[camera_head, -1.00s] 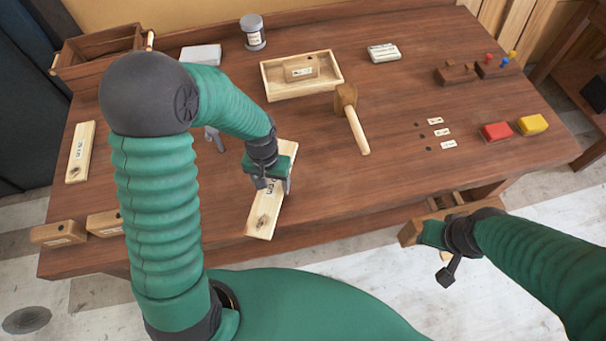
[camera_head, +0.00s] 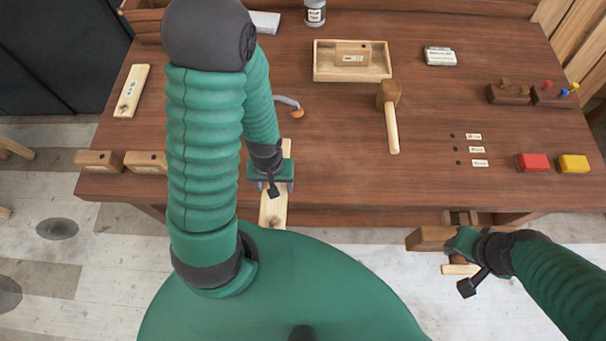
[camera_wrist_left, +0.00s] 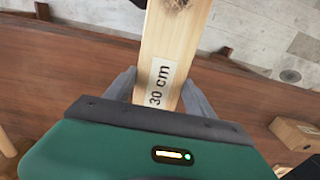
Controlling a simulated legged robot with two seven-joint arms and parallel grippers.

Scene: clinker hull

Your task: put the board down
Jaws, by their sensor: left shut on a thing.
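My left gripper (camera_head: 270,178) is shut on a pale wooden board (camera_head: 272,208) at the table's front edge. The board's near end sticks out past the edge over the floor. The left wrist view shows the board (camera_wrist_left: 172,45) between the fingers (camera_wrist_left: 160,92), with a "30 cm" label and a knot at the end. My arm hides part of the board in the head view. I cannot tell whether it touches the table. My right gripper (camera_head: 462,243) is beside a brown wooden block at the table's front right; its jaws are unclear.
The brown table (camera_head: 340,160) has clear room in the middle. A second board (camera_head: 131,91) lies at the left. Wooden blocks (camera_head: 97,160) sit on the front left edge. A mallet (camera_head: 391,115), a shallow tray (camera_head: 352,76), a red block (camera_head: 533,163) and a yellow block (camera_head: 573,164) are farther right.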

